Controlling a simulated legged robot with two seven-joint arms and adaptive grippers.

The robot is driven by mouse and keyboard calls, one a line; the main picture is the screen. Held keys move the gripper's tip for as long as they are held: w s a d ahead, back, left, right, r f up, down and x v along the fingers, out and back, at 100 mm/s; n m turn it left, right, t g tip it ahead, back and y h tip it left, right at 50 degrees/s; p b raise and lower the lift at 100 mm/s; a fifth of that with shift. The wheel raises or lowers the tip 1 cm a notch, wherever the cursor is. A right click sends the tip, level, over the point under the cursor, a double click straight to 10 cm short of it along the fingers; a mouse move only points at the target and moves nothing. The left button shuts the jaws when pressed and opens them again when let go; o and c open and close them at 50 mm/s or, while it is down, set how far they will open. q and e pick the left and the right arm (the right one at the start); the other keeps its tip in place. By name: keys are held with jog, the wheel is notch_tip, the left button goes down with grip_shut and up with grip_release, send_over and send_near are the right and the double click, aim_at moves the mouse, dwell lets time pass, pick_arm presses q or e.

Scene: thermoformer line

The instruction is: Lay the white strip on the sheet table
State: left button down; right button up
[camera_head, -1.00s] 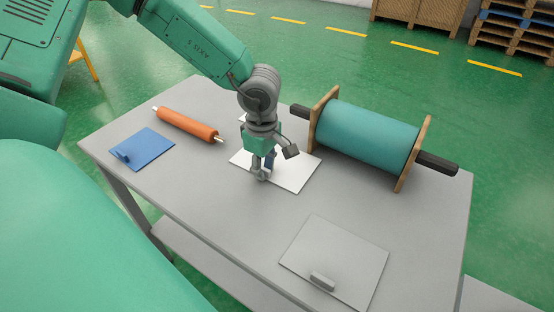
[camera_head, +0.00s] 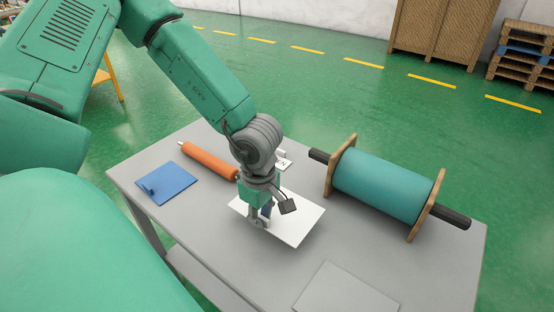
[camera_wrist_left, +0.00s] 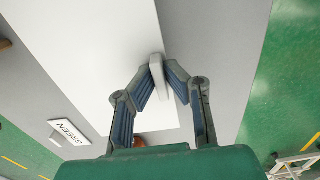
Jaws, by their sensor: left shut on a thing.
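The white strip (camera_head: 296,215) is a flat white sheet with a small raised grip (camera_wrist_left: 158,78) of the same colour. In the head view it is at the middle of the grey sheet table (camera_head: 225,262), under my left gripper (camera_head: 259,220). The left gripper is shut on the grip, which sits between the fingertips in the left wrist view. My wrist and fingers hide part of the strip. I cannot tell if the strip touches the table or is slightly above it. My right gripper is not in view.
A blue sheet (camera_head: 174,184) with a handle and an orange roller (camera_head: 207,160) lie left. A teal roll (camera_head: 382,184) on wooden flanges stands right. A grey sheet (camera_head: 345,293) lies in front.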

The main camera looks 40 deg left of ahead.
pick_arm(q)
jog(key=s+r+p, duration=0.1)
jog(key=s, duration=0.1)
jog(key=s+r, duration=0.1)
jog(key=s+r+p, duration=0.1)
jog(key=s, duration=0.1)
jog(key=shift+s+d+r+p, duration=0.2)
jog(key=shift+s+d+p, duration=0.1)
jog(key=shift+s+d, duration=0.05)
jog(key=shift+s+d+r+p, duration=0.15)
jog(key=shift+s+r+p, duration=0.05)
jog(key=shift+s+p, duration=0.55)
